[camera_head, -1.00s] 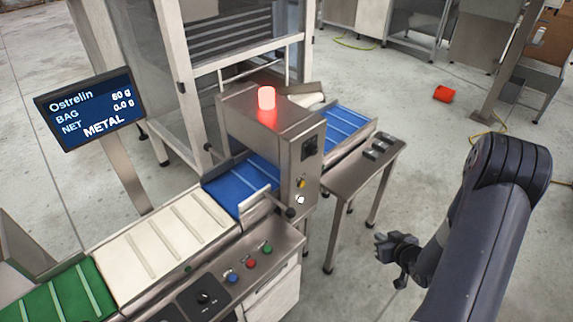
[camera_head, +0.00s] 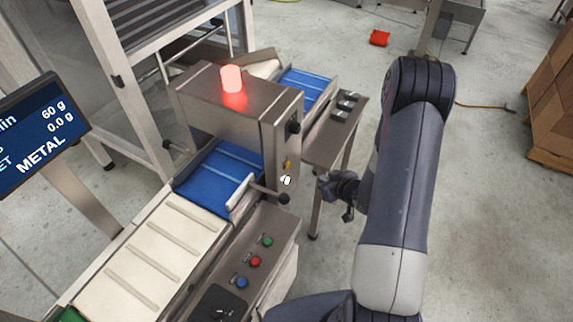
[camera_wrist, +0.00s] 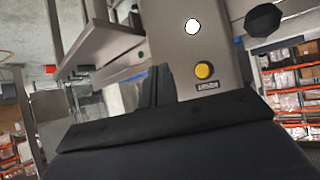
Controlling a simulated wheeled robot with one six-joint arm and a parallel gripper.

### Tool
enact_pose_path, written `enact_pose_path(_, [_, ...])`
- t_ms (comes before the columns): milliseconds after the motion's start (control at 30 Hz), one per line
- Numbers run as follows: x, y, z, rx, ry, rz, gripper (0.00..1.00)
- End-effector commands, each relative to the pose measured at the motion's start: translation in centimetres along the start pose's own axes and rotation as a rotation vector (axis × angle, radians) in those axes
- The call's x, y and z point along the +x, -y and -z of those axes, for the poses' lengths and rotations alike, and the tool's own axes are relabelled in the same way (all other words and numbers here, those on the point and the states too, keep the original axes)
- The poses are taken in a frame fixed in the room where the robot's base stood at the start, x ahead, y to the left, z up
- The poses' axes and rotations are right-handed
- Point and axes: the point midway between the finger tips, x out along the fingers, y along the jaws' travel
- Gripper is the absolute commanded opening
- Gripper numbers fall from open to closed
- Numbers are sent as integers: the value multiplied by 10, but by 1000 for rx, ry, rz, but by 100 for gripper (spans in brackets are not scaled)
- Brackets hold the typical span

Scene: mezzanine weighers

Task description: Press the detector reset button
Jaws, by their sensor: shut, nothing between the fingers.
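The metal detector (camera_head: 240,115) is a steel housing over the blue belt, with a lit red lamp (camera_head: 231,78) on top. Its narrow end face carries a yellow button (camera_head: 287,164) above a white round button (camera_head: 286,180). In the wrist view the yellow button (camera_wrist: 203,70) has a small label beside it that I cannot read clearly, and the white button (camera_wrist: 193,26) shows on the same face. My gripper (camera_head: 324,189) is shut and empty, to the right of that face and apart from it. Its dark fingers (camera_wrist: 155,88) show in the wrist view, left of the yellow button.
A display (camera_head: 38,135) reads METAL. A control panel with blue (camera_head: 242,282), red (camera_head: 256,261) and green (camera_head: 267,241) buttons stands in front. A black knob (camera_head: 284,199) sticks out below the detector's buttons. A steel side table (camera_head: 335,135) stands behind my gripper.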

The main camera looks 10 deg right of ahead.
Motion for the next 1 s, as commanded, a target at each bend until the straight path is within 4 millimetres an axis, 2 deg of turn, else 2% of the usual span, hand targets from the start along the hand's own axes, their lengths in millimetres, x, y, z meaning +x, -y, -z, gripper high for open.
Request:
enact_pose_path(267, [6, 5, 4, -2, 0, 2, 0])
enact_pose_path(700, [48, 35, 33, -3, -1, 3, 0])
enact_pose_path(1000, [61, 44, 44, -1, 0, 1, 0])
